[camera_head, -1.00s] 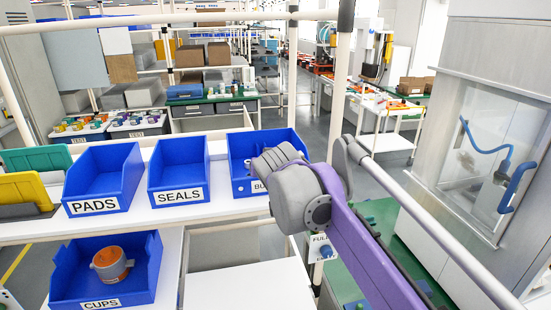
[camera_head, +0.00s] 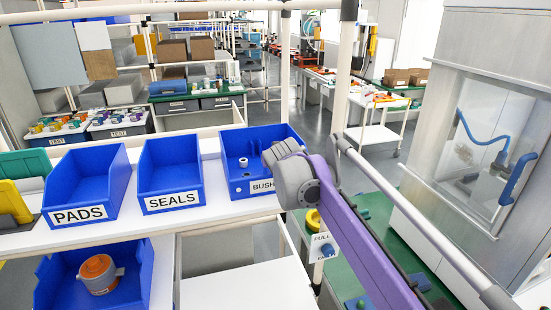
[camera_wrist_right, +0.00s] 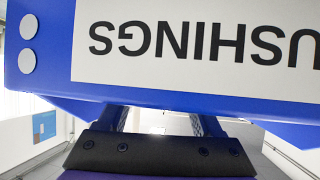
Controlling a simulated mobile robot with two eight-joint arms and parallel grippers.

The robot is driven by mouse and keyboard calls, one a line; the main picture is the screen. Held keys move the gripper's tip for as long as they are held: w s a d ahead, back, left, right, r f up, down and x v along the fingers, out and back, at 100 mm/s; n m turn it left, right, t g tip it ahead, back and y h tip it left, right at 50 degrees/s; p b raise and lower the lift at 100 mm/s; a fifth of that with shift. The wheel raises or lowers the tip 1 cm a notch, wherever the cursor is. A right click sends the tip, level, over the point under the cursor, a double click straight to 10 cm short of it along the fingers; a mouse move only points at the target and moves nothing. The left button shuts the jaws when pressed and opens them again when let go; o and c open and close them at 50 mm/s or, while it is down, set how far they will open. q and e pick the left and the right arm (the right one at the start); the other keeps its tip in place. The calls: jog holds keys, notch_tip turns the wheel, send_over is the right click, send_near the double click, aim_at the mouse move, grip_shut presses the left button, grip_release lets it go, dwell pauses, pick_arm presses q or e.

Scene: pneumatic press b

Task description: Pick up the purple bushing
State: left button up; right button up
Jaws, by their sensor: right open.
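The blue bin with the BUSHINGS label (camera_head: 241,187) stands at the right end of the white shelf; its label is upside down in the right wrist view (camera_wrist_right: 200,35). A small pale grey part (camera_head: 243,163) shows inside it. I see no purple bushing; my right arm hides part of the bin. The right wrist is at the bin's front right corner in the head view. My right gripper (camera_wrist_right: 160,118) is open and empty, its fingers close to the bin's labelled front. My left gripper is not in view.
Blue bins marked PADS (camera_head: 88,190) and SEALS (camera_head: 170,178) stand left of the BUSHINGS bin. A lower blue bin holds an orange and grey cup (camera_head: 98,273). A pale rail (camera_head: 415,220) runs beside my right arm. A press cabinet (camera_head: 480,130) stands at right.

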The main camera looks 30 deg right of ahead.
jog(key=x, duration=0.5)
jog(key=shift+d+r, duration=0.1)
jog(key=shift+d, duration=0.05)
jog(key=shift+s, duration=0.1)
jog(key=shift+c, duration=0.8)
grip_shut()
